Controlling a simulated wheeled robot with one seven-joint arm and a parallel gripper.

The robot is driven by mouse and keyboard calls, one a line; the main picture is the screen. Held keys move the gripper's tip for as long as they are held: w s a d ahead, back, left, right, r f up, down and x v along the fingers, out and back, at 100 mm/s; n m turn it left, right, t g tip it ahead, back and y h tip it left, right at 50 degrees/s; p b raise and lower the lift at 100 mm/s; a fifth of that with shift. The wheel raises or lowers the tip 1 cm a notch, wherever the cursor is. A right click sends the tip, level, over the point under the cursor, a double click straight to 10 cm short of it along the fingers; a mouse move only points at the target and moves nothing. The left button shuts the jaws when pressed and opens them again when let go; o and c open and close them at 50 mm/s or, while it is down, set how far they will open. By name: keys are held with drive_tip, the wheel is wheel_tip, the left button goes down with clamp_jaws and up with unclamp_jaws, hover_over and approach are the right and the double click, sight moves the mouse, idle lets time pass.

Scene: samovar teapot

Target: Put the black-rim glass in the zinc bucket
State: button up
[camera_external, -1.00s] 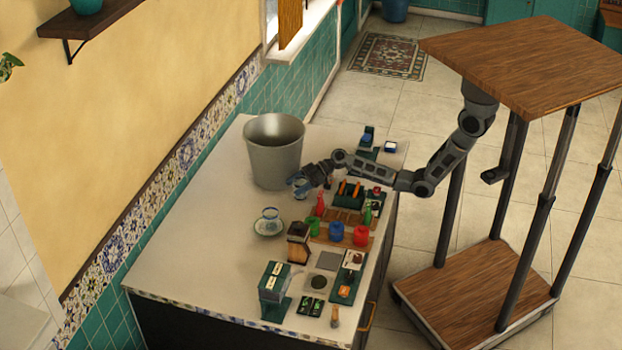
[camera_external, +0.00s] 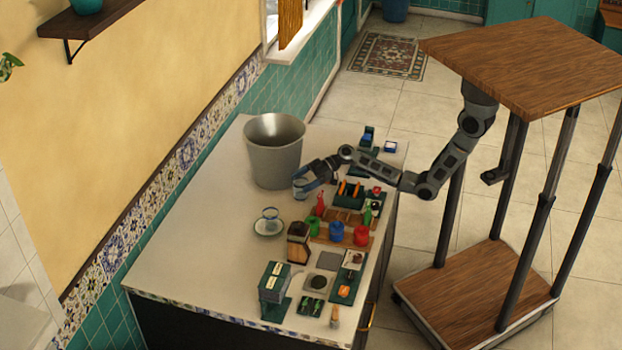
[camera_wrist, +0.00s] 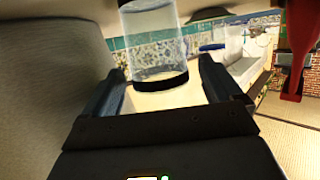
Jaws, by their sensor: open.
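The black-rim glass (camera_external: 300,189) stands on the counter just in front of the zinc bucket (camera_external: 272,155). It is clear, and its black rim shows in the wrist view, where the glass (camera_wrist: 152,43) fills the gap between the fingertips. My gripper (camera_external: 309,176) is open at the glass, with one finger on each side. In the wrist view my gripper (camera_wrist: 158,72) shows gaps between its fingers and the glass. The bucket is a large grey pail; its wall (camera_wrist: 50,75) fills the left of the wrist view. Its inner floor is hidden.
A cup on a saucer (camera_external: 268,228) stands left of my gripper. A red bottle (camera_external: 320,202) is close on the right, also in the wrist view (camera_wrist: 300,45). Several jars and small boxes crowd the counter's right side. The counter's left part is clear.

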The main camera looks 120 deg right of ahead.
drive_tip(key=v, duration=0.8)
drive_tip(key=shift+s+b, duration=0.35)
drive_tip(key=shift+b, duration=0.1)
drive_tip(key=shift+r, duration=0.15)
drive_tip(key=shift+w+f+g+p, duration=0.55)
drive_tip(key=shift+w+g+p, duration=0.3)
drive_tip(key=shift+w+p, duration=0.45)
drive_tip(key=shift+w+f+g+p, duration=0.6)
drive_tip(key=shift+w+g+p, duration=0.35)
drive_tip(key=shift+w, duration=0.65)
drive_tip(key=shift+w+f+g+p, duration=0.55)
drive_tip(key=shift+w+g+p, duration=0.25)
drive_tip(key=shift+w+p, duration=0.55)
drive_tip(key=shift+w, duration=0.1)
drive_tip(key=shift+c, duration=0.3)
